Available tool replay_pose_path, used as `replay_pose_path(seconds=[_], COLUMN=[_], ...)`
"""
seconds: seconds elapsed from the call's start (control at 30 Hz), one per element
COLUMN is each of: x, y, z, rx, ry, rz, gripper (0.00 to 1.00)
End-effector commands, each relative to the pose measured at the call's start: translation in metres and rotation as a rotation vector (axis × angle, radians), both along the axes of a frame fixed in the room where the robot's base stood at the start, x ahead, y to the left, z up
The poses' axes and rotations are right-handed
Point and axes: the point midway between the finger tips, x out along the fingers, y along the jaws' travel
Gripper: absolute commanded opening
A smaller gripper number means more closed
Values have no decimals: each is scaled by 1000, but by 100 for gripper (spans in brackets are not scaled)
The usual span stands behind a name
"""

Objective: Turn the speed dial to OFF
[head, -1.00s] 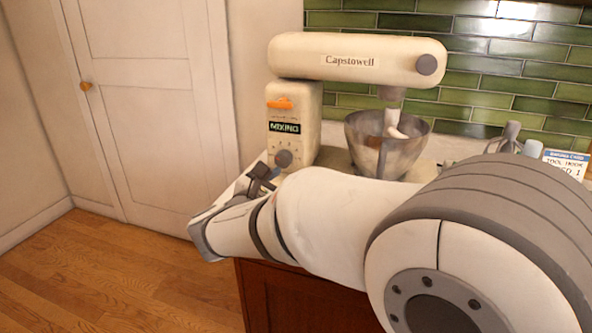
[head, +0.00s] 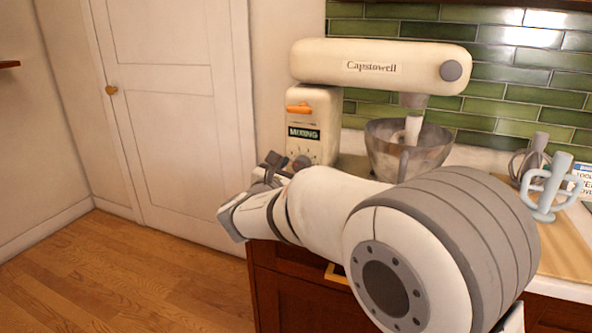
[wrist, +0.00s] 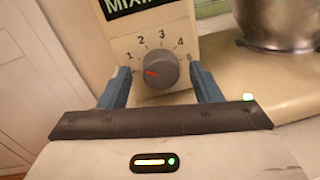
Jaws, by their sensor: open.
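The speed dial (wrist: 160,70) is a round grey knob with a red pointer mark on the cream mixer (head: 380,62). Numbers ring its upper side; the mark points left, close to the 1. I cannot see an OFF label; the dial's lower left is partly behind a finger. In the wrist view my gripper (wrist: 161,76) is open, with one blue finger on each side of the dial and gaps showing between. In the head view my gripper (head: 274,170) is at the mixer's base, partly hidden by my arm. The display (head: 303,133) appears to read MIXING.
A metal bowl (head: 408,150) stands under the mixer head. An orange lever (head: 299,108) is above the display. A whisk-like tool (head: 531,158) and a pale blue tool (head: 548,188) stand on the right of the counter. Open floor (head: 150,270) lies at left.

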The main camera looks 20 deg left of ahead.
Motion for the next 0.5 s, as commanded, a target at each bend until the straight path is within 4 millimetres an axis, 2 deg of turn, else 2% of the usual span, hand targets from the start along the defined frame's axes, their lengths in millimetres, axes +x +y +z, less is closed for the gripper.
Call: replay_pose_path(seconds=[0.07,0.5], x=[0,0], y=[0,-1], z=[0,0], rx=[0,1], ry=[0,0], rz=[-1,-2], gripper=[58,22])
